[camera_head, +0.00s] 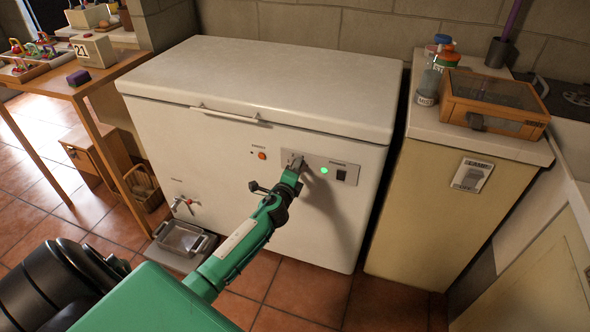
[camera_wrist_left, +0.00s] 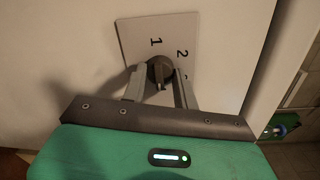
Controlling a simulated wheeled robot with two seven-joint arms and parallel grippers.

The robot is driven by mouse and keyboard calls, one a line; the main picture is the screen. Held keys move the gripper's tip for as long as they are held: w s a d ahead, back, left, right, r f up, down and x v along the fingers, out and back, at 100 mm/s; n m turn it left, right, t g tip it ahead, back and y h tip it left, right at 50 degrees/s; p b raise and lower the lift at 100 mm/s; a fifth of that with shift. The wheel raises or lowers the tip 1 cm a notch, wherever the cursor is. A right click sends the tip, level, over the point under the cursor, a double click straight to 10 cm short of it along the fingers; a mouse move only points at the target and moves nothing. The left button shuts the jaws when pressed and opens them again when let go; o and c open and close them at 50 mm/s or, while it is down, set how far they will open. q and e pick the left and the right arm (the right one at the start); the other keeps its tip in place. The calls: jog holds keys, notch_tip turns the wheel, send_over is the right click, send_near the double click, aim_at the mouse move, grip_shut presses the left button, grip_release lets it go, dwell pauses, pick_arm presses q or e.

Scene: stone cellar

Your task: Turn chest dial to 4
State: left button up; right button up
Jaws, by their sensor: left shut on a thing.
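The white chest freezer (camera_head: 222,150) stands against the stone wall with its lid closed. A pale control panel (camera_head: 345,163) is on its front, with a lit green lamp (camera_head: 324,170) and a black switch (camera_head: 341,175). My left gripper (camera_head: 294,162) is at the panel's left part and covers the dial in the head view. In the left wrist view the dark round dial (camera_wrist_left: 160,72) sits between the two fingers of my left gripper (camera_wrist_left: 161,82), which is shut on it. The numerals 1 and 2 show on the plate (camera_wrist_left: 168,40); where the dial points I cannot tell. My right gripper is out of view.
A wooden table (camera_head: 112,72) is at the left. A metal tray (camera_head: 182,239) sits below a tap (camera_head: 183,204) on the freezer front.

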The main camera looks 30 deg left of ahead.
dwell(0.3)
pick_arm(q)
jog(key=o, duration=1)
jog(key=shift+c, duration=0.2)
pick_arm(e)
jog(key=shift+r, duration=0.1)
pick_arm(q)
jog(key=shift+s, duration=0.1)
jog(key=v, duration=1.3)
jog(key=shift+s+p, duration=0.3)
jog(key=shift+p, duration=0.1)
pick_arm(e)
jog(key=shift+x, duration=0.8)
pick_arm(q)
jog(key=shift+d, duration=0.1)
